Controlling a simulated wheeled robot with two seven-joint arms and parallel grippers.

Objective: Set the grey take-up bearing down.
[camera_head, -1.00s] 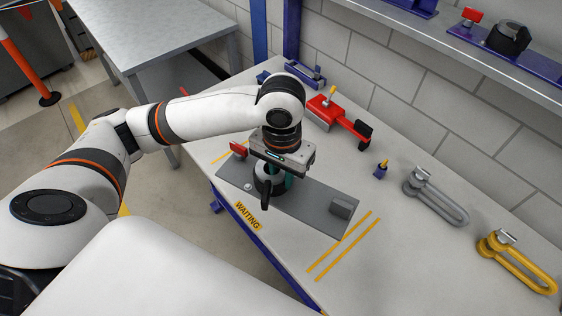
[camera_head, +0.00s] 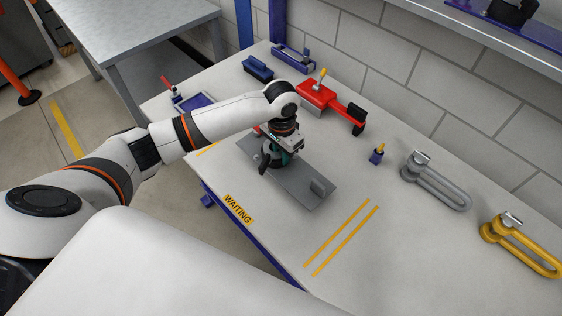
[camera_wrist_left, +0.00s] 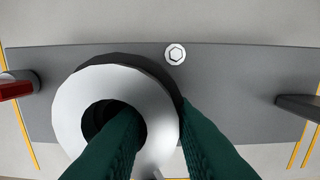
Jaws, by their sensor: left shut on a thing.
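The grey take-up bearing (camera_head: 298,186) is a long grey plate with a black housing that has a pale ring face, and a block near each end, one red and one grey. My left gripper (camera_head: 280,155) is above it and shut on the ring. In the left wrist view one green finger is inside the bore and the other outside the ring's right side, so the fingers (camera_wrist_left: 155,140) straddle its wall. The plate (camera_wrist_left: 235,75) looks level, at or just above the bench top; I cannot tell whether it touches. My right gripper is not in view.
The WAITING label (camera_head: 238,209) and yellow lines (camera_head: 342,237) mark the white bench. A red tool (camera_head: 332,105) is behind; a small blue item with a yellow top (camera_head: 377,154), a grey slotted part (camera_head: 437,183) and a yellow one (camera_head: 520,245) lie right. The front right bench is clear.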

